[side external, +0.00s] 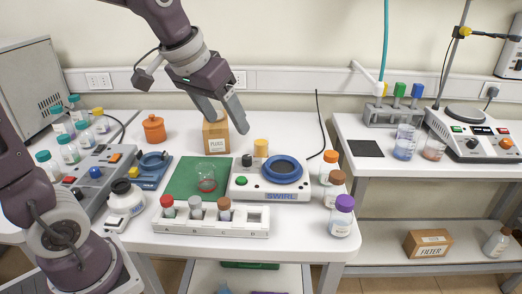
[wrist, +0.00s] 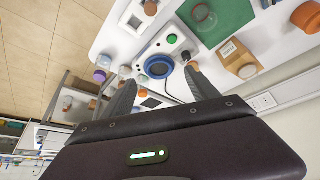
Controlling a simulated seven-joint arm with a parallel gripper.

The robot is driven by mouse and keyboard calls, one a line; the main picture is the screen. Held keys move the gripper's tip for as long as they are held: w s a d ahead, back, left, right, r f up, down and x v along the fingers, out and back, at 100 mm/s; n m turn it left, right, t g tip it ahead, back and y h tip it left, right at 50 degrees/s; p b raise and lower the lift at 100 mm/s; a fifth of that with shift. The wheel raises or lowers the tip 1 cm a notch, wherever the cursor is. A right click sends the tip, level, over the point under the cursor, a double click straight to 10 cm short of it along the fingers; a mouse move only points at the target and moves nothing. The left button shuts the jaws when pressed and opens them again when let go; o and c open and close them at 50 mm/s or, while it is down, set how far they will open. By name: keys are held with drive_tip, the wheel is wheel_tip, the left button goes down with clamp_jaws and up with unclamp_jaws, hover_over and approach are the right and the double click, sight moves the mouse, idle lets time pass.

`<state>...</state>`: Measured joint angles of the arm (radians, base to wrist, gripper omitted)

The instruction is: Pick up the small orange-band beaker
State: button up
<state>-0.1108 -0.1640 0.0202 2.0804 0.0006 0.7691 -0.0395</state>
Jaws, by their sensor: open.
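A clear glass beaker with a red-orange band (side external: 207,184) stands on the green mat (side external: 182,190) in the middle of the main table. In the wrist view the beaker (wrist: 204,17) is near the top edge on the green mat (wrist: 228,20). My gripper (side external: 230,125) is open and empty, well above the table. In the side view it is above and behind the mat, in front of the cardboard box. Its fingers (wrist: 162,78) in the wrist view point toward the swirl plate, with the beaker well beyond them.
A swirl plate (side external: 270,188) with a blue top stands right of the mat. A white vial rack (side external: 240,222) is in front. A cardboard box (side external: 216,138) and orange jar (side external: 154,128) stand behind. Capped bottles (side external: 342,216) line the right edge. More beakers (side external: 404,146) stand on the right table.

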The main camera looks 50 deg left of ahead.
drive_tip(key=w+a+f, duration=0.3)
drive_tip(key=w+a, duration=0.1)
drive_tip(key=w, duration=0.4)
drive_tip(key=n, duration=0.2)
approach(262, 146)
drive_tip(key=shift+n+g+y, duration=0.4)
drive_tip(key=shift+g+y, duration=0.1)
drive_tip(key=shift+y, duration=0.1)
drive_tip(key=w+f, duration=0.2)
drive_tip(key=w+a+f, duration=0.1)
drive_tip(key=w+f, duration=0.1)
drive_tip(key=f, duration=0.1)
drive_tip(key=shift+w+a, duration=0.15)
drive_tip(key=shift+w, duration=0.1)
drive_tip(key=x, duration=0.7)
drive_tip(key=shift+a, duration=0.3)
drive_tip(key=shift+r, duration=0.15)
clamp_jaws()
